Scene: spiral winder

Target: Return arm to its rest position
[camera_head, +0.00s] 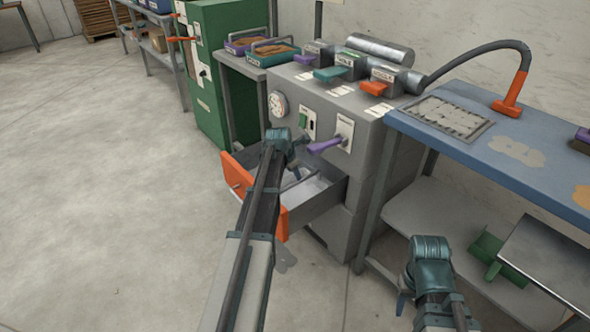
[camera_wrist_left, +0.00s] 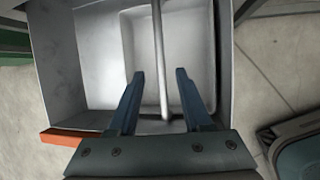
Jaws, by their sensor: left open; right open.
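My left arm reaches forward from the bottom of the head view, and its gripper (camera_head: 292,150) is over the open drawer of the grey machine. In the left wrist view the left gripper (camera_wrist_left: 160,78) is open, its two blue fingers apart above the drawer (camera_wrist_left: 95,60). A thin metal rod (camera_wrist_left: 160,60) runs between the fingers in that view; I cannot tell whether it touches them. My right gripper (camera_head: 405,300) is low at the bottom right of the head view, in front of the blue table, with nothing visible in it.
The grey machine (camera_head: 330,100) has an orange-fronted drawer (camera_head: 235,172) pulled out and a purple lever (camera_head: 325,146). The blue table (camera_head: 540,165) stands right, with a green item (camera_head: 490,250) on its lower shelf. A green cabinet (camera_head: 225,80) stands behind. Floor at left is clear.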

